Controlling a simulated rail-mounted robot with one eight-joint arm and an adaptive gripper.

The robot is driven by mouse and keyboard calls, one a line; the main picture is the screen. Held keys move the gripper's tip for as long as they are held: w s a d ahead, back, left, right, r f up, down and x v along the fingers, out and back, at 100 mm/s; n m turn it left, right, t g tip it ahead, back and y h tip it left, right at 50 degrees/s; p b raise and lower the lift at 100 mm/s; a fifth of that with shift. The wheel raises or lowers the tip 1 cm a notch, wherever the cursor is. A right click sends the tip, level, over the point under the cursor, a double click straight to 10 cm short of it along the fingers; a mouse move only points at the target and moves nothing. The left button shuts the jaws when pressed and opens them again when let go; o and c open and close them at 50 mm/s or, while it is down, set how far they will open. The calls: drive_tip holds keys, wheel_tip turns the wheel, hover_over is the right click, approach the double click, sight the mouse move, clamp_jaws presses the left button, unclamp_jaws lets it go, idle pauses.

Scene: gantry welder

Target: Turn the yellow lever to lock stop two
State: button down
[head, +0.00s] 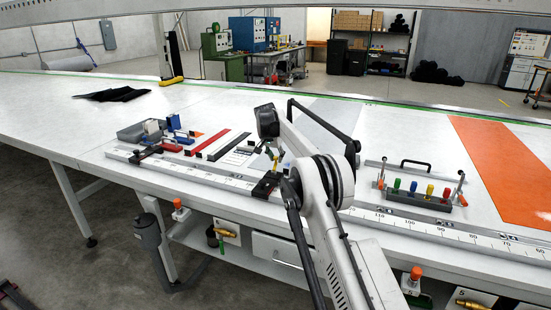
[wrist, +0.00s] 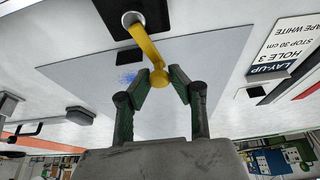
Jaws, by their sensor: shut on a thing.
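The yellow lever (wrist: 146,44) runs from a round metal pivot at the top of the wrist view down to a rounded knob. My gripper (wrist: 160,82) has its two green-padded fingers closed on either side of that knob. In the head view my gripper (head: 274,152) points down over a black stop block (head: 266,186) on the ruled rail. Yellow shows only as a small patch there, so the lever's angle is hard to read from the head view. A stop number is not readable.
A ruled rail (head: 400,225) runs along the table's front edge. Red and black bars (head: 208,143) and a grey bin (head: 138,132) lie left of my gripper. A rack of coloured pegs (head: 418,196) stands to the right. A lay-up card (wrist: 285,45) lies near the lever.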

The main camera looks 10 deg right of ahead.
drive_tip(key=c, duration=1.6)
unclamp_jaws()
drive_tip(key=shift+r, duration=0.1)
drive_tip(key=v, duration=1.1)
drive_tip(key=shift+s+a+r, duration=0.1)
drive_tip(key=shift+s+r, duration=0.15)
drive_tip(key=shift+r, duration=0.1)
